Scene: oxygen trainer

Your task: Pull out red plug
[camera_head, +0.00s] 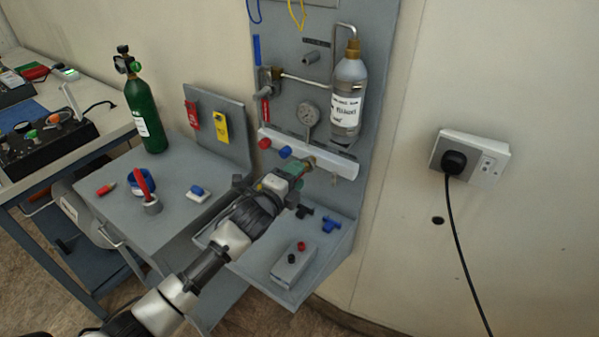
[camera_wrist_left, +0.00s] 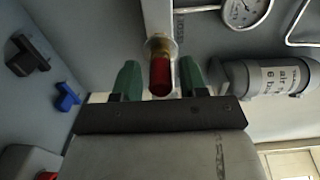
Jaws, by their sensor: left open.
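The red plug (camera_wrist_left: 160,77) shows in the left wrist view, with a brass end (camera_wrist_left: 159,45) at the white manifold bar. It lies between the green fingertips of my left gripper (camera_wrist_left: 161,82), which is open, with a gap showing on either side of it. In the head view my left gripper (camera_head: 298,169) is at the front of the white manifold bar (camera_head: 334,165) on the grey wall panel. A brass fitting (camera_head: 310,161) shows just beyond its fingertips, while the gripper hides the red plug there. My right gripper is not in view.
A red knob (camera_head: 264,143) and a blue knob (camera_head: 285,152) sit on the bar left of the gripper. A labelled bottle (camera_head: 347,100) and a gauge (camera_head: 308,114) are above. A grey shelf (camera_head: 262,262) below carries a small box (camera_head: 294,262) and a blue fitting (camera_head: 331,225).

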